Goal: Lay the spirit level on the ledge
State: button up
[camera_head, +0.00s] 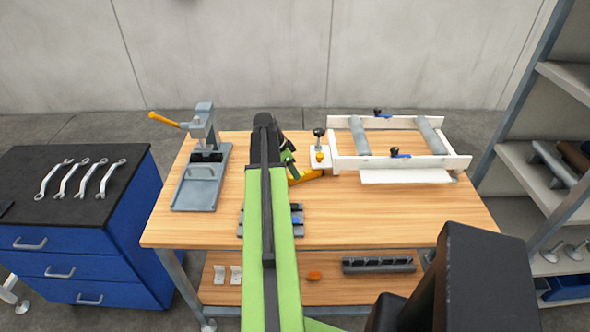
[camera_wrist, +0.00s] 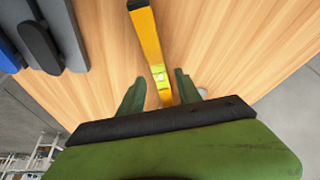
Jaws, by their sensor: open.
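The yellow spirit level (camera_wrist: 147,40) lies on the wooden table top, with a dark end cap and a pale vial. In the wrist view it runs between the two green fingers of my gripper (camera_wrist: 161,78), with a gap on each side. In the head view the spirit level (camera_head: 309,175) shows partly, right of my arm, and my gripper (camera_head: 288,158) is largely hidden behind the arm. The gripper is open and holds nothing. A white ledge (camera_head: 405,176) runs along the front of a white roller frame (camera_head: 450,161) at the right; it looks bare.
A knob-topped white block (camera_head: 320,158) stands between the level and the frame. A grey press (camera_head: 202,180) stands at the left. Grey pieces (camera_wrist: 62,30) lie close to the left of my gripper. The table's front right (camera_head: 400,220) is clear. A blue cabinet (camera_head: 80,255) stands left.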

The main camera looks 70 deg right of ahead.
jog(key=p+v, duration=0.6)
jog(key=v, duration=0.3)
jog(key=shift+p, duration=0.4)
